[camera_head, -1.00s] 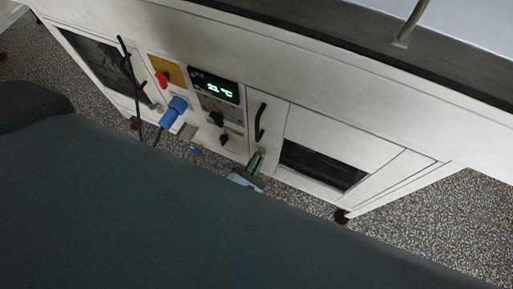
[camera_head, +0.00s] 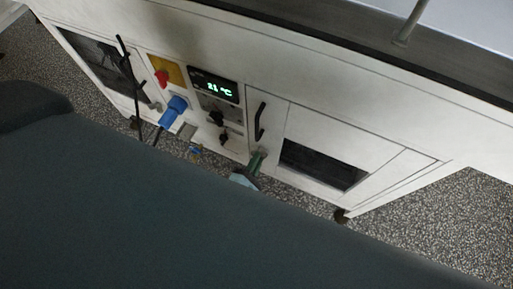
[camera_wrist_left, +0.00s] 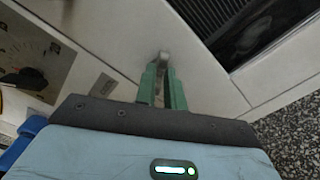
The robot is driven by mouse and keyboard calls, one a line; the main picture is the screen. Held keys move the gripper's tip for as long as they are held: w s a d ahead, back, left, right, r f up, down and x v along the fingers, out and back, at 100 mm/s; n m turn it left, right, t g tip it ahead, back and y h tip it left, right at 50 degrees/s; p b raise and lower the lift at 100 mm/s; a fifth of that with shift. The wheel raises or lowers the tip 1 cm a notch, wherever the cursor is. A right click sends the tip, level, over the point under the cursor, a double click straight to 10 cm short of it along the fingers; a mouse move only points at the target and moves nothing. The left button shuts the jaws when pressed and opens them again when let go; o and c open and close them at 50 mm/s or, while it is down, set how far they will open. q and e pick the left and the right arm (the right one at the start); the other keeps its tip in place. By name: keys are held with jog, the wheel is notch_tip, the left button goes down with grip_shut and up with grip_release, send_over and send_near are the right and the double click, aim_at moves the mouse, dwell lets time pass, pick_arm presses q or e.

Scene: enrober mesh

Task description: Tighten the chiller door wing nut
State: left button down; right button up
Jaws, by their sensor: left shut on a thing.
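The chiller door (camera_head: 335,135) is a pale panel on the front of the white machine, with a black handle (camera_head: 260,121) and a dark louvred vent (camera_head: 322,165). The wing nut (camera_wrist_left: 163,57) is a small grey metal piece at the door's lower corner, by the seam. My left gripper (camera_head: 257,160) reaches up to it from below. In the left wrist view its green fingers (camera_wrist_left: 163,72) are closed around the nut, which hides part of it. In the head view the nut is mostly covered by the fingers. My right gripper is in neither view.
Left of the door are a display (camera_head: 213,85), a red switch on a yellow plate (camera_head: 162,77), a blue plug (camera_head: 173,110) and black knobs (camera_head: 217,117). Speckled floor (camera_head: 440,225) is free at the right. My own dark body fills the lower left.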

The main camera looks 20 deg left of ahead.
pick_arm(q)
jog(key=m, duration=0.5)
jog(key=shift+f+m, duration=0.1)
jog(key=shift+m, duration=0.3)
dwell(0.4)
jog(key=c, duration=1.5)
grip_release()
jog(key=shift+s+p, duration=0.75)
jog(key=shift+s, duration=3.15)
